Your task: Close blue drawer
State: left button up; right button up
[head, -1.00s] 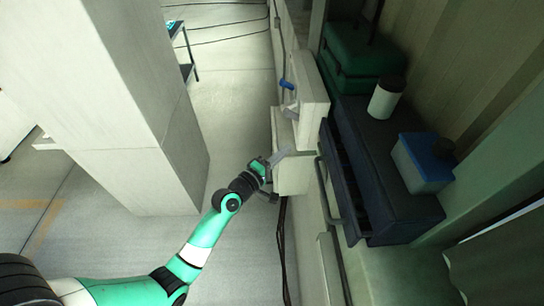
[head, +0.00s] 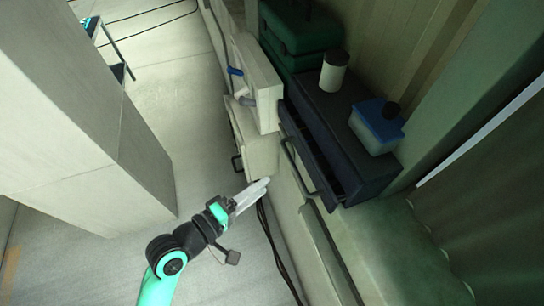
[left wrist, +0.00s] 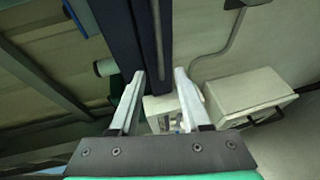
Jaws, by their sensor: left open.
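The dark blue drawer unit (head: 375,180) stands on the bench along the wall. Its blue drawer (head: 304,150) is pulled partly out, with a dark gap between the front and the body. A bar handle (head: 294,168) runs along the front. My left gripper (head: 262,186) is open and empty, left of and in front of the drawer, apart from it. In the left wrist view the spread fingers (left wrist: 159,76) point toward the long dark blue drawer front (left wrist: 150,35); the gap to it is hard to judge. My right gripper is not in view.
A white bottle (head: 334,72) and a blue-lidded container (head: 376,128) stand on the unit. A green case (head: 300,35) sits behind it. White boxes (head: 254,85) stand left of the drawer. A pale pillar (head: 80,120) rises at left. Open floor lies between.

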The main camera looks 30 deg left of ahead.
aim_at(295, 166)
pick_arm(q)
jog(key=x, duration=1.2)
jog(key=shift+d, duration=0.4)
grip_shut()
dwell(0.8)
